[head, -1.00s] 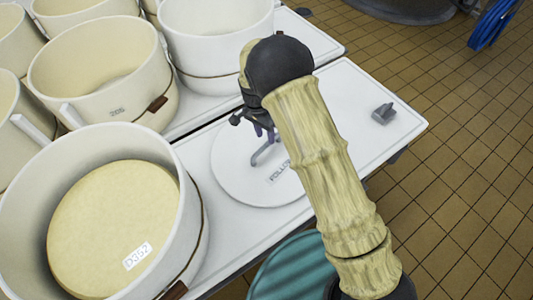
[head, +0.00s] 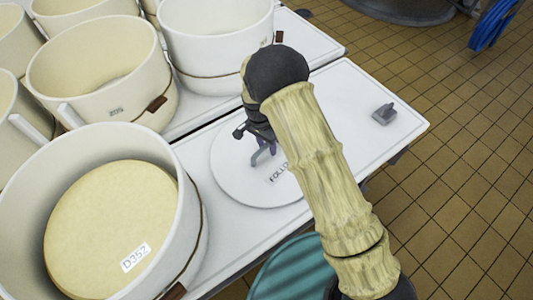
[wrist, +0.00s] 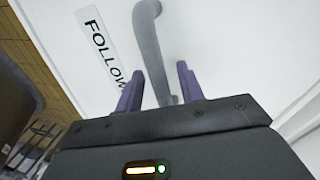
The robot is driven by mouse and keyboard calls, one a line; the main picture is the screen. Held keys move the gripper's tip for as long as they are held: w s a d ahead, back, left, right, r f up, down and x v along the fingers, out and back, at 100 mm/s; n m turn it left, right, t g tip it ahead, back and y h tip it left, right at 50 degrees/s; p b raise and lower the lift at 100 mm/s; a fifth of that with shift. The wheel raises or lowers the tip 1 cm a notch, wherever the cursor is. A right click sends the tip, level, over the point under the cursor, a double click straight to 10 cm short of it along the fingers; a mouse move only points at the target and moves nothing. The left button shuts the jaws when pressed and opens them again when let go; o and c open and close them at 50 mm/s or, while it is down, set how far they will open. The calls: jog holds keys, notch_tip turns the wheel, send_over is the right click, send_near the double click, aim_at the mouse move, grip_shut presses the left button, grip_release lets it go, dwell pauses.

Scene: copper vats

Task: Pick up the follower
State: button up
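The follower (head: 233,178) is a round white disc with a printed label, lying flat on the white table top. Its curved grey handle (head: 262,158) stands up from the disc and also shows in the wrist view (wrist: 147,32). The label (wrist: 108,50) reads "FOLLOW", with its end hidden by a finger. My gripper (head: 264,138) is just above the handle. In the wrist view the two purple fingers (wrist: 160,85) are apart, with the handle running down between them. I cannot tell whether either finger touches it. My arm hides the disc's right part.
A white vat (head: 196,205) at the left front holds a pale yellow round block (head: 105,215) labelled D352. Several other white vats stand behind. A small grey block (head: 384,114) lies on the table's right side. A teal round object (head: 290,268) is below the front edge.

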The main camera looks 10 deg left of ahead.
grip_shut()
jog(key=shift+r, duration=0.1)
dwell(1.3)
